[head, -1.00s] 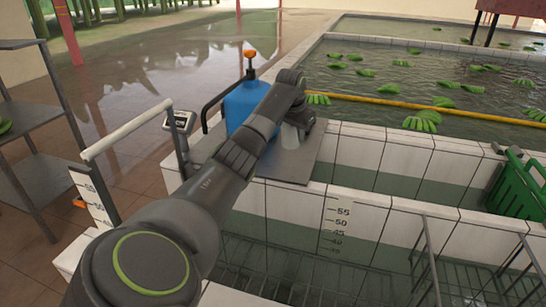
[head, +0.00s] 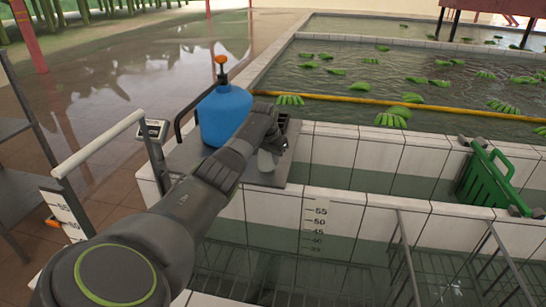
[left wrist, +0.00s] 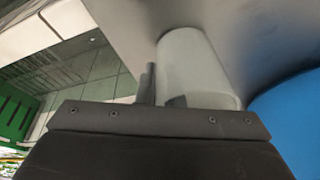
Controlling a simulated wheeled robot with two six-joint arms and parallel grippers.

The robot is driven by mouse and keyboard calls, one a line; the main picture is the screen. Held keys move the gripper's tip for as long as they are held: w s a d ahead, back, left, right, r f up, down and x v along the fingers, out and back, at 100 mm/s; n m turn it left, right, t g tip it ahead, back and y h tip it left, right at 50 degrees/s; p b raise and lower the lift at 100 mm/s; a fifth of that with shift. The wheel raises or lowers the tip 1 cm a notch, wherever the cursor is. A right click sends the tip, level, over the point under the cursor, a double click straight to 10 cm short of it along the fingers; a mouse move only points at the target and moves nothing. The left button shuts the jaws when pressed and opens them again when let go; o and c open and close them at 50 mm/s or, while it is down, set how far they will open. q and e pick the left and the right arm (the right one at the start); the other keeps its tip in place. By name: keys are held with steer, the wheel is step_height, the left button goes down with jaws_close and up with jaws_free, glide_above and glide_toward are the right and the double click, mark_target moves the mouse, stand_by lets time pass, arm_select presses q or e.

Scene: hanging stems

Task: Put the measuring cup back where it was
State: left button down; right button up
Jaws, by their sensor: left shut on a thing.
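The measuring cup (head: 267,161) is a pale, translucent cup held over the grey metal plate (head: 190,150) on the tank's corner. It also shows in the left wrist view (left wrist: 197,62). My left gripper (head: 272,146) is shut on it, with the fingers (left wrist: 163,93) at the cup's side. The cup looks roughly upright and close to the plate; I cannot tell whether it touches. The gripper hides part of the cup. My right gripper is not in view.
A blue pump bottle (head: 225,117) with an orange top stands left of the cup on the plate. A small grey display (head: 152,130) is at the plate's left. Water tanks with white tiled walls (head: 375,155) lie beyond.

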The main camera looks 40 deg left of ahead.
arm_select(q)
steer(key=shift+f, duration=0.15)
steer(key=c, duration=1.5)
jaws_free()
steer(key=shift+c, duration=0.2)
steer(key=b+v, duration=0.1)
steer(key=v, duration=1.1)
